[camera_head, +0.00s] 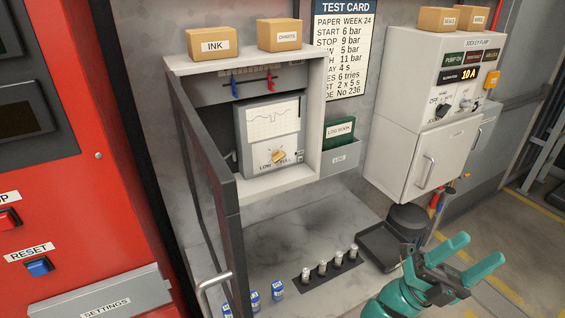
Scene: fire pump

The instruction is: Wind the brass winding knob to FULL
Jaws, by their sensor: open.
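The brass winding knob (278,157) sits on the lower front of a grey chart recorder (241,125) inside an open white wall cabinet. A dial around the knob is lettered LOW on the left and FULL on the right. The knob looks tilted toward the upper right, but its exact setting is too small to read. My teal gripper (476,256) is at the lower right, open and empty. It is well to the right of and nearer than the knob, apart from everything.
A dark pan (385,250) and the jockey pump box (425,110) are right.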

